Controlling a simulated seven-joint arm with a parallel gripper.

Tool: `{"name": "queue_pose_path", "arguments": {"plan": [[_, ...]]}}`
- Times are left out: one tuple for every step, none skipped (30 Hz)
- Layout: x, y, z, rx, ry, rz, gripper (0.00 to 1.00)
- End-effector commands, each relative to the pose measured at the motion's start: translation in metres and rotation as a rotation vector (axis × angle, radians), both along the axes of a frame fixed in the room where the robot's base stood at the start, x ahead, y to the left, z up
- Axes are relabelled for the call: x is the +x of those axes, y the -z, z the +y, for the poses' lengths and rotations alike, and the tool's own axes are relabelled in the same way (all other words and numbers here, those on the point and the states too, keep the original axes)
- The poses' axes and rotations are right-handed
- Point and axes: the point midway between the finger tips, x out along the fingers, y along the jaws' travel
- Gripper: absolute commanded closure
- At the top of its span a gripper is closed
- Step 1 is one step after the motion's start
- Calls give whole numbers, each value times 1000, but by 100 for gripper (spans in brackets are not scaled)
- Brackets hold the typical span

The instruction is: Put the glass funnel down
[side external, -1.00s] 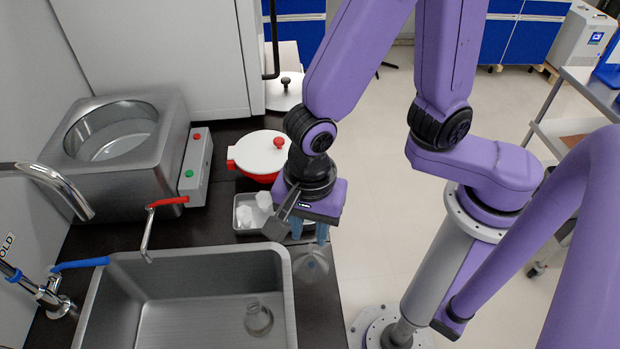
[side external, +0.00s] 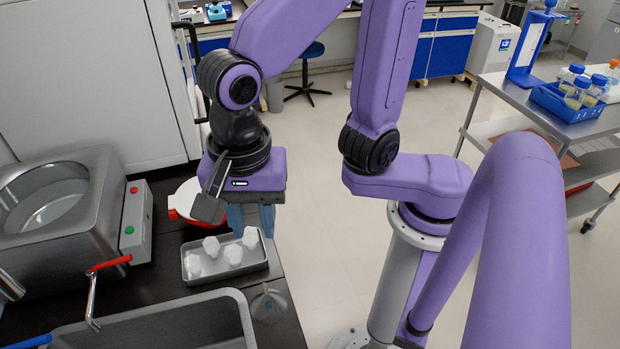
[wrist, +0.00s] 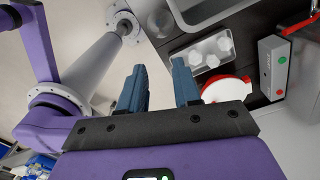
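The clear glass funnel (side external: 268,305) stands on the dark countertop, wide end down, beside the sink's right corner in the side view. It also shows small and faint at the top of the wrist view (wrist: 156,18). My gripper (side external: 252,222) is above and behind the funnel, apart from it, near the far right of the metal tray. In the wrist view my gripper (wrist: 160,85) has its two blue fingers wide apart with nothing between them.
A metal tray (side external: 196,280) with several white pieces lies just behind the funnel. A red and white lidded pot (side external: 185,198) is behind the tray. The steel sink (side external: 235,300) is left of the funnel, and a steel bath (side external: 100,210) stands further left. The counter's right edge is close to the funnel.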

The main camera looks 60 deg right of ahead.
Motion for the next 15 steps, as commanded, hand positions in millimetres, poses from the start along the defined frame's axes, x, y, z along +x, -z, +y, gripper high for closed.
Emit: {"name": "queue_pose_path", "arguments": {"plan": [[2,1,-7,0,-52,0,68],[2,2,-11,1,-97,-1,68],[4,2,-19,2,-168,-1,68],[4,3,-25,3,-228,-1,68],[5,4,-31,3,-291,-2,68],[6,5,-40,3,-380,-3,68],[5,6,-46,4,-448,-3,68],[6,7,-52,5,-516,-4,68],[5,8,-61,7,-605,-6,68],[5,8,-67,7,-673,-7,68],[4,9,-73,8,-740,-8,68],[3,10,-82,8,-829,-9,68],[2,11,-88,8,-896,-10,68],[0,12,-94,8,-964,-10,68],[-2,13,-103,9,-1053,-12,68]]}}
